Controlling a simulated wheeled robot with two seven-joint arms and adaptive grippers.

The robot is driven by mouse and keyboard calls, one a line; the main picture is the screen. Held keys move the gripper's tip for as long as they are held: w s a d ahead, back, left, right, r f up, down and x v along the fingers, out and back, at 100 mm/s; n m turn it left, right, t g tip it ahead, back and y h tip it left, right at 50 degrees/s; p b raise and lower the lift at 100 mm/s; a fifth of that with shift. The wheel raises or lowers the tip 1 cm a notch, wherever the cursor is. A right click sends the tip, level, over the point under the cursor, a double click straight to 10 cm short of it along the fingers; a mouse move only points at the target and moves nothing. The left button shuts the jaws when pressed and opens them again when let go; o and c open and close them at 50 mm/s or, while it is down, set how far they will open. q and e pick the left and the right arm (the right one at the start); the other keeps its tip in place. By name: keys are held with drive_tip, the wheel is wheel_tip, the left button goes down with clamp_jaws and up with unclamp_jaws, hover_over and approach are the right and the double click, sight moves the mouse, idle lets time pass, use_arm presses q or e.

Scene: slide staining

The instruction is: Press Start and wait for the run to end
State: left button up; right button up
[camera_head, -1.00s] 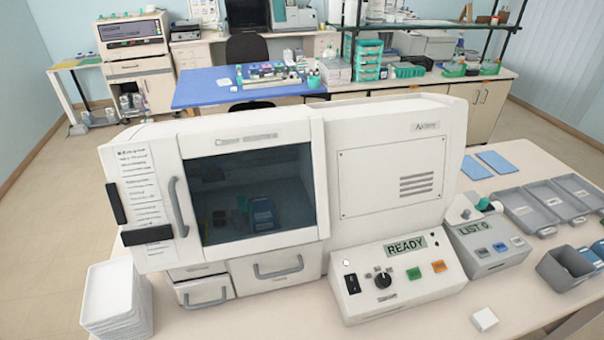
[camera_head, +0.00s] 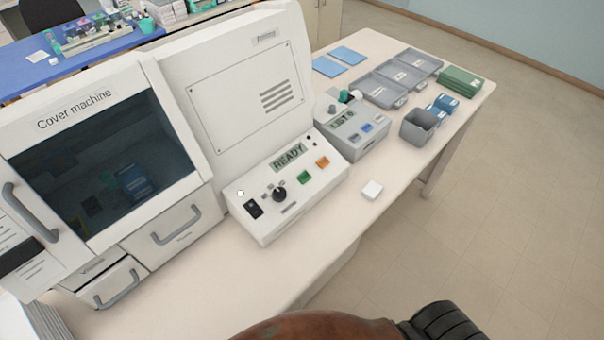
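The cover machine (camera_head: 120,245) stands on the bench with its dark glass door shut. A blue object (camera_head: 133,183) shows dimly behind the glass. Its control panel (camera_head: 262,222) juts out at the front right. The panel display (camera_head: 289,158) reads READY. Below it are a green button (camera_head: 304,177) and an orange button (camera_head: 322,161), whose labels I cannot read. A black knob (camera_head: 279,194) and a black rocker switch (camera_head: 254,209) sit to their left. Neither of my grippers is in view, and nothing touches the panel.
A smaller grey device (camera_head: 352,135) with its own display stands right of the panel. Grey trays (camera_head: 385,92), an open grey bin (camera_head: 419,128), blue boxes and green boxes (camera_head: 460,82) lie farther right.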

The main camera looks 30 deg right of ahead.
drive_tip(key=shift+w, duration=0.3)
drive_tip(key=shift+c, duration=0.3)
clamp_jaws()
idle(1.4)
